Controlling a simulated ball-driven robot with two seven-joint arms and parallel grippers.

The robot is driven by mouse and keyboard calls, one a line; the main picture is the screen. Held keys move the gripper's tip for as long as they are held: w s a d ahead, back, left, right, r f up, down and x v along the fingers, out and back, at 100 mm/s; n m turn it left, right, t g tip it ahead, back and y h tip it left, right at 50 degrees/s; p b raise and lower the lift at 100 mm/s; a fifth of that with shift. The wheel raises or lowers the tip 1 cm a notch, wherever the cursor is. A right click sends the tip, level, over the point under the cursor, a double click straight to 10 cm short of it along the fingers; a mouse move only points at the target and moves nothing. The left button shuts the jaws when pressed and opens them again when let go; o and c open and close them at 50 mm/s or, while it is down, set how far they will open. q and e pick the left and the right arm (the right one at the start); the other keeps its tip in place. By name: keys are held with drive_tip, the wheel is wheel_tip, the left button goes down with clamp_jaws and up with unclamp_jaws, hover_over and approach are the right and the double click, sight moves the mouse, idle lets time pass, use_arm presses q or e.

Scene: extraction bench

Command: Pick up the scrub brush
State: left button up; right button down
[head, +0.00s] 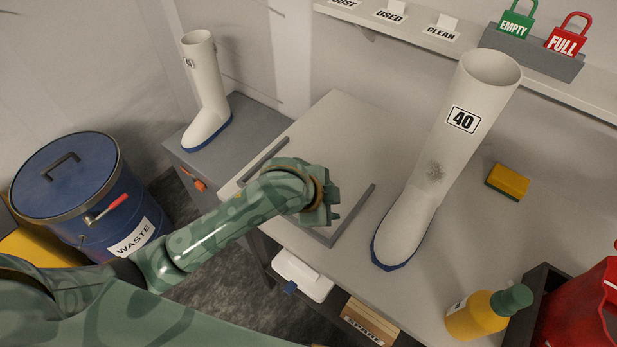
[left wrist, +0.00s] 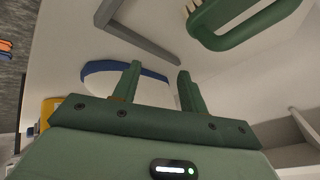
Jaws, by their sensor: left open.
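The scrub brush shows in the left wrist view (left wrist: 240,41) at the upper right, cut off by the top edge. It has a green looped handle, with a bit of pale bristle in view. In the head view I cannot make it out; my arm and gripper may cover it. My left gripper (head: 331,205) is over the pale bench top, left of the large white boot. In the left wrist view its two green fingers (left wrist: 158,72) are apart with nothing held, and the brush is beyond them to the upper right. My right gripper is out of view.
A white boot marked 40 (head: 452,150) stands on the bench (head: 480,230), right of my gripper. A yellow sponge (head: 507,181) and a yellow bottle (head: 480,315) are further right. A blue waste drum (head: 75,190) stands left.

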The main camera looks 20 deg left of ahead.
use_arm(q)
drive_tip(key=w+a+r+m+g+y, duration=0.4)
drive_tip(key=w+a+r+m, duration=0.3)
drive_tip(key=r, duration=0.5)
drive_tip(key=shift+n+h, duration=0.3)
drive_tip(key=f+b, duration=0.1)
drive_tip(key=f, duration=0.2)
drive_tip(key=w+f+b, duration=0.1)
drive_tip(key=f+b, duration=0.1)
drive_tip(key=f, duration=0.2)
drive_tip(key=w+f+b, duration=0.1)
drive_tip(key=f, duration=0.2)
drive_tip(key=shift+w+f, duration=0.2)
drive_tip(key=shift+f, duration=0.1)
drive_tip(key=f+b, duration=0.1)
drive_tip(key=f, duration=0.2)
drive_tip(key=f+b, duration=0.1)
drive_tip(key=shift+w+a+f+b, duration=0.1)
drive_tip(key=shift+a+f+b, duration=0.15)
drive_tip(key=shift+f+b, duration=0.1)
drive_tip(key=shift+w+f, duration=0.1)
drive_tip(key=shift+f, duration=0.2)
drive_tip(key=shift+r, duration=0.15)
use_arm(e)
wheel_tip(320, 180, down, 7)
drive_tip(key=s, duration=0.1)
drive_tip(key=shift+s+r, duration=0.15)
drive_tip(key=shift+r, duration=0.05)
